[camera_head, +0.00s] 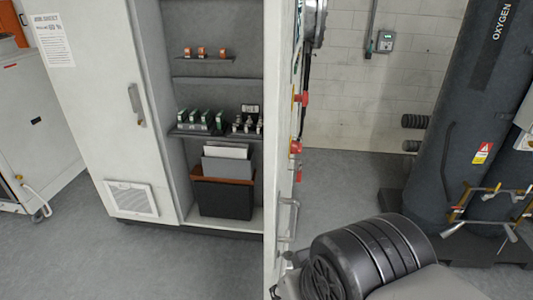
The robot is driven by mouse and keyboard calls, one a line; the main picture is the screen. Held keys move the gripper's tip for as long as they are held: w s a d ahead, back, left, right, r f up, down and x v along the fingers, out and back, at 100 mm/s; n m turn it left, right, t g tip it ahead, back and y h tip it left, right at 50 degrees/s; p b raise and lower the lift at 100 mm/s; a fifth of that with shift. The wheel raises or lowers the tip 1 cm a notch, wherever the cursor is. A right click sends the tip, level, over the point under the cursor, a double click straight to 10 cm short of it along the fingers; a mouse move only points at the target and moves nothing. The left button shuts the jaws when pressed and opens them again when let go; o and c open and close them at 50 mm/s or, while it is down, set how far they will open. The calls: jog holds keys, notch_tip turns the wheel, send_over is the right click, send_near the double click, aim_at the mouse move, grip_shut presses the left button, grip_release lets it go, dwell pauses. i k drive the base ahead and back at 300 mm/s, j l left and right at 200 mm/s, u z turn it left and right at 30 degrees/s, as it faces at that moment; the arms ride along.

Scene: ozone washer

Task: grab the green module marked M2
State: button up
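Several small green and black modules (202,118) stand in a row on the middle shelf (212,132) of an open white cabinet. They are too small for me to read any marking, so I cannot tell which one is M2. My gripper is not in view. Only a dark, rounded part that looks like my own arm shows at the lower right, well away from the modules.
Small metallic parts (248,122) stand right of the modules, and orange pieces (203,52) lie on a higher shelf. A dark box (222,199) with folders sits below. An open cabinet door (279,150) stands between the shelves and the oxygen tank (440,150). Grey floor before the cabinet is clear.

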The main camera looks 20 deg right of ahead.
aim_at(194, 115)
jog(key=l, duration=0.4)
jog(key=k+l+u, duration=0.1)
jog(key=l, duration=0.35)
jog(key=k+l, duration=0.15)
jog(key=l, duration=0.25)
jog(key=j, duration=0.6)
jog(key=i+j, duration=0.2)
jog(key=i+j+z, duration=0.1)
jog(key=j, duration=0.3)
jog(key=i+j, duration=0.2)
jog(key=j, duration=0.15)
jog(key=i+j+z, duration=0.1)
jog(key=j, duration=0.25)
jog(key=i+j+z, duration=0.1)
jog(key=i+j, duration=0.3)
jog(key=j, duration=0.25)
jog(key=i+j+z, duration=0.1)
jog(key=j, duration=0.25)
jog(key=i, duration=0.8)
jog(key=z, duration=0.05)
